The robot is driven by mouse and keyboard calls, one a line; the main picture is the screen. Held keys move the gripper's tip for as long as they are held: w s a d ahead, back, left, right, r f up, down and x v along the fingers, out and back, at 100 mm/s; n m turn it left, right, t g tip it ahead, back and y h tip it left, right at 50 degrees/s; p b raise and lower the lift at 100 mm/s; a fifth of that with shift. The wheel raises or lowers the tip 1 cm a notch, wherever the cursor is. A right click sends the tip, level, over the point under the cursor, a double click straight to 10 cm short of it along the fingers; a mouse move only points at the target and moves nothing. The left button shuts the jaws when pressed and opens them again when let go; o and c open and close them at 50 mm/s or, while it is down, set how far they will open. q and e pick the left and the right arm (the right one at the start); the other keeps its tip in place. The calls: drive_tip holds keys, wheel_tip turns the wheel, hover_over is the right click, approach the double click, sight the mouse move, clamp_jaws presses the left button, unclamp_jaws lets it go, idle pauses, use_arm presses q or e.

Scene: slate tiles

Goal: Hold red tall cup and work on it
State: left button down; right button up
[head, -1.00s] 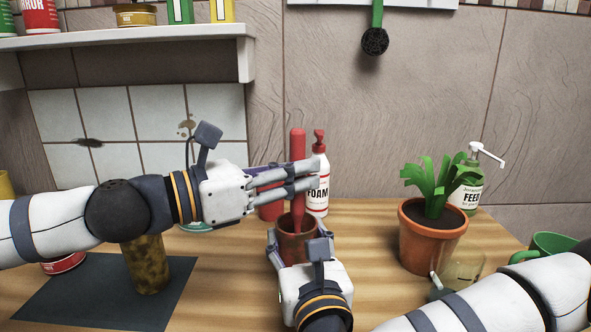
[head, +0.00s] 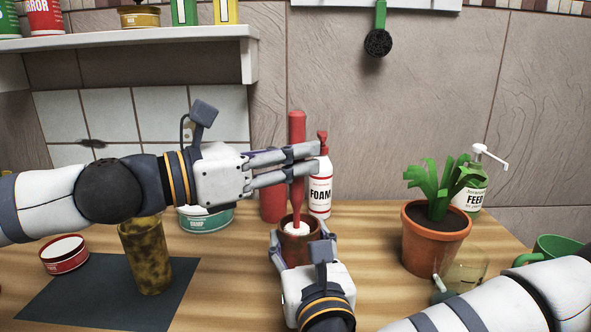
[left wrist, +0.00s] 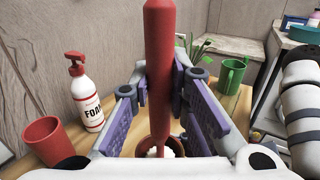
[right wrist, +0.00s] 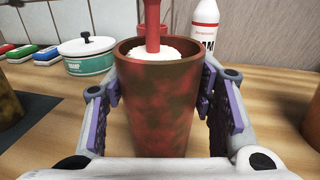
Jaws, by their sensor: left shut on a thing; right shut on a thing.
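A tall red cup with dark brown mottling (right wrist: 158,115) stands upright on the wooden counter; it also shows in the head view (head: 298,250). My right gripper (head: 299,236) is shut around it from the near side. My left gripper (head: 319,162) is shut on the handle of a red tool (head: 297,130), held upright above the cup. The tool's thin shaft ends in a round white head (head: 296,227) at the cup's mouth, partly inside the rim; the head also shows in the right wrist view (right wrist: 142,48). The cup's inside is mostly hidden.
A plain red cup (left wrist: 50,142) and a foam bottle (head: 319,190) stand close behind. A potted plant (head: 435,237) and a green mug (head: 557,245) stand right. A mottled yellow-brown cup (head: 145,255) stands on a dark mat (head: 85,295) at left, near a teal pot (head: 207,219).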

use_arm(q)
drive_tip(key=shift+r, duration=1.15)
drive_tip(key=shift+f, duration=2.5)
drive_tip(key=shift+d, duration=0.1)
drive_tip(key=shift+w+d, duration=0.2)
drive_tip(key=shift+s+d, duration=0.1)
drive_tip(key=shift+d, duration=0.15)
drive_tip(key=shift+d+r, duration=0.1)
drive_tip(key=shift+r, duration=2.4)
drive_tip(key=shift+f, duration=2.5)
drive_tip(key=shift+a, duration=0.35)
